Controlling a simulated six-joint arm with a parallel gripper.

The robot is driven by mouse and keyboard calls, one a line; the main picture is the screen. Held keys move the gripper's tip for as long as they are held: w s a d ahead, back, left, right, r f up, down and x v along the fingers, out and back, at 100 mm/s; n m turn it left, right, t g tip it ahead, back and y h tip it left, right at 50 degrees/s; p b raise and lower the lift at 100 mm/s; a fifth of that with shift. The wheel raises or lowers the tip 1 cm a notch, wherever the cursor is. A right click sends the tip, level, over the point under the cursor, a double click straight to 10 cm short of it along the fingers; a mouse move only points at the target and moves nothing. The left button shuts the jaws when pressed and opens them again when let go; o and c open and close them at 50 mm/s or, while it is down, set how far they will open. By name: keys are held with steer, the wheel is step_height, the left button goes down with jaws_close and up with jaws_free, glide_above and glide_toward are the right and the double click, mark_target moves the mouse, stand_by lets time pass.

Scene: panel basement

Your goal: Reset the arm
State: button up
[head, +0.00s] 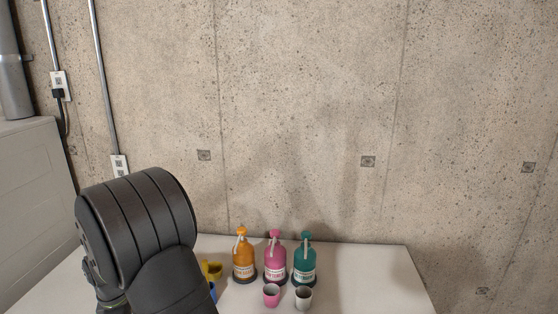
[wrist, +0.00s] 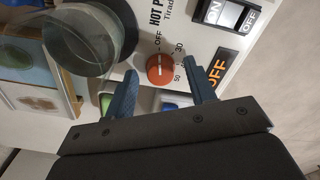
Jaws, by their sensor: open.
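My gripper (wrist: 160,70) shows in the wrist view with its two blue fingers spread apart and nothing held between them. A red dial knob (wrist: 160,70) on a white panel marked "HOT P..." (wrist: 200,45) lies beyond and between the fingertips. I cannot tell whether the fingers touch the panel. In the head view my dark arm fills the lower left, and the gripper itself is hidden.
An on/off switch (wrist: 230,14) and a clear glass vessel (wrist: 75,35) flank the dial. On the white table (head: 385,270) stand orange (head: 244,262), pink (head: 275,262) and teal (head: 304,262) pump bottles, with a pink cup (head: 271,296) and a grey cup (head: 303,298) in front. A concrete wall stands behind.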

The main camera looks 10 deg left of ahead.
stand_by(0.4)
step_height(320, 180, up, 18)
step_height(320, 180, down, 18)
steer(key=shift+f, duration=0.1)
steer(key=shift+m, duration=0.3)
steer(key=m, duration=0.7)
steer(key=shift+s+m, duration=0.1)
steer(key=shift+m, duration=0.2)
steer(key=m, duration=0.4)
steer(key=shift+m, duration=2)
